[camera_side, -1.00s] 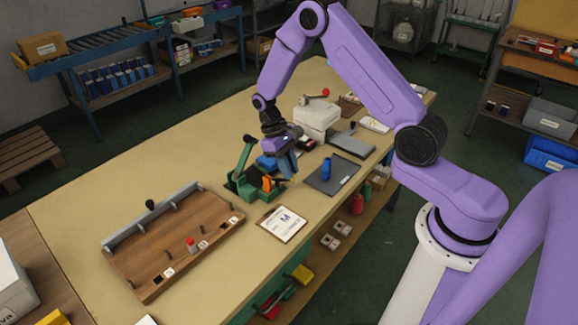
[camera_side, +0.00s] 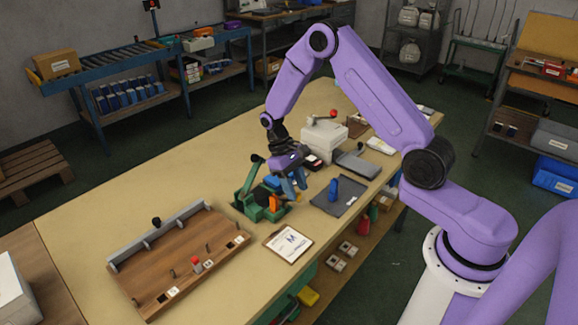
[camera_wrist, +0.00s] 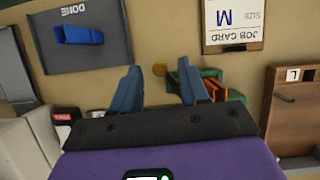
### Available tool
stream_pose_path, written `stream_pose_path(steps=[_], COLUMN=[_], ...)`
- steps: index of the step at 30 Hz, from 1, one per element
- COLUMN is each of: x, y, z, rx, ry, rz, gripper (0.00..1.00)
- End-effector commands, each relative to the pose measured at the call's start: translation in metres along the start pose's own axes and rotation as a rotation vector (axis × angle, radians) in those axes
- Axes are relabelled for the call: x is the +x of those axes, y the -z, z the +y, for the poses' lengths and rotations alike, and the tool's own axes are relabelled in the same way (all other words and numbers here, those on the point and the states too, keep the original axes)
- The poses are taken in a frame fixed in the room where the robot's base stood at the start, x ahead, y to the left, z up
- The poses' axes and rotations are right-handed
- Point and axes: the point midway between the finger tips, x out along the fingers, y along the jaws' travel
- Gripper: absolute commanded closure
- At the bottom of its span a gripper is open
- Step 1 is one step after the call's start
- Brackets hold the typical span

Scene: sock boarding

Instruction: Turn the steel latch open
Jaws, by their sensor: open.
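My gripper (camera_side: 294,186) is open and empty above the table. It is just right of a green fixture (camera_side: 250,205) that holds orange and blue pieces and has a dark-tipped lever. In the wrist view, my gripper (camera_wrist: 160,85) has both blue fingers spread, with a small brass-coloured disc (camera_wrist: 159,70) showing between them on the table side. The green fixture (camera_wrist: 235,95) lies right of the fingers. I cannot pick out the steel latch for certain.
A dark mat (camera_side: 325,208) with a blue sock-like piece (camera_side: 333,190) lies right of my gripper. A job-card clipboard (camera_side: 288,243) lies in front. A pale box (camera_side: 323,138) with a red-knobbed lever stands behind. The table's left rear is clear.

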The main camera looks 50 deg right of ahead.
Motion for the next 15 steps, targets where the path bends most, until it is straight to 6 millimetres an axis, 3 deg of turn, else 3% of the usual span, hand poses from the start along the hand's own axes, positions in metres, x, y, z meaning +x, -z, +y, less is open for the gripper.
stream_pose_path(steps=[5, 15], x=[-0.027, -0.099], y=[0.001, 0.001], z=[0.0, 0.0], rx=[-0.001, -0.001], ry=[0.0, 0.0], rz=[0.007, 0.008], gripper=[0.56, 0.56])
